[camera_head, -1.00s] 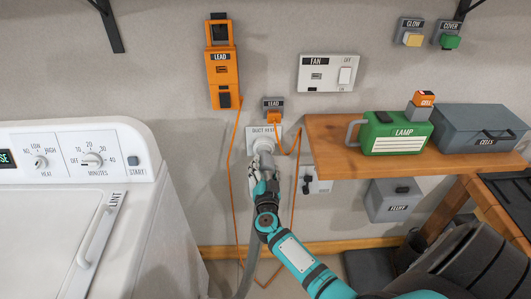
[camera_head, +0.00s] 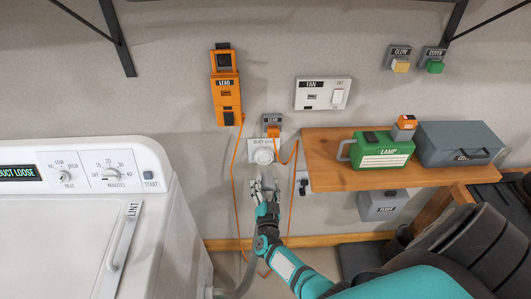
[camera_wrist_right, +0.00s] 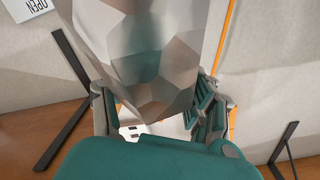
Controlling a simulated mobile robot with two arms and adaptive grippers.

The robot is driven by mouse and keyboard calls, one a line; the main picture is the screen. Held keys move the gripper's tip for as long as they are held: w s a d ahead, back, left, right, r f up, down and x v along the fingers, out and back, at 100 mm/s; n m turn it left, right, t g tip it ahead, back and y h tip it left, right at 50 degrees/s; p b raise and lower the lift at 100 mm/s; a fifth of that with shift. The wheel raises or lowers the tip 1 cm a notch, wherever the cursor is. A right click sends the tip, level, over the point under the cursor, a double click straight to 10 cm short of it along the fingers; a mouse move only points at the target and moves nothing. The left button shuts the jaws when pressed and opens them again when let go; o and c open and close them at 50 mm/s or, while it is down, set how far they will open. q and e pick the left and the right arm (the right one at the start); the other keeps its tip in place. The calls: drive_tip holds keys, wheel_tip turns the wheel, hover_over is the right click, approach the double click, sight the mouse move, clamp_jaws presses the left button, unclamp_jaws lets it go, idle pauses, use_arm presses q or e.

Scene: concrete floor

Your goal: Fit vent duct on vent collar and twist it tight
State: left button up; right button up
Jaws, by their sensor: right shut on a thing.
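The vent collar (camera_head: 264,155) is a pale round fitting on a white wall plate, below the small LEAD socket. It is uncovered, with nothing on it. My right gripper (camera_head: 266,188) is just below it, apart from the collar in the picture. It is shut on the grey vent duct (camera_head: 269,180), whose end points up toward the collar. In the right wrist view the duct's faceted grey end (camera_wrist_right: 140,45) sits between the fingers (camera_wrist_right: 160,110). The hose (camera_head: 238,288) runs low toward the white dryer (camera_head: 70,230). My left gripper is out of view.
The dryer display (camera_head: 17,174) reads DUCT LOOSE. An orange cord (camera_head: 233,190) hangs left of the collar, from the orange LEAD box (camera_head: 226,93).

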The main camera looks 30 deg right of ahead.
drive_tip(key=shift+s+a, duration=0.1)
drive_tip(key=shift+a, duration=0.15)
drive_tip(key=shift+f+b, duration=0.3)
drive_tip(key=shift+f, duration=0.05)
use_arm(q)
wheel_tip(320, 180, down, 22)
drive_tip(key=b, duration=2.2)
use_arm(e)
wheel_tip(320, 180, down, 23)
drive_tip(key=shift+f, duration=0.2)
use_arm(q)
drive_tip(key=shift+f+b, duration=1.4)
use_arm(e)
drive_tip(key=shift+x, duration=2.85)
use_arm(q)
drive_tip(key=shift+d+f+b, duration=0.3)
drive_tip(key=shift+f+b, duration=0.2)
use_arm(e)
drive_tip(key=shift+w+d, duration=0.35)
drive_tip(key=shift+w, duration=0.2)
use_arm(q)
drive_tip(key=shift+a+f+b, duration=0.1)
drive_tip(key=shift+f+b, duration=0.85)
use_arm(e)
drive_tip(key=shift+x, duration=1.45)
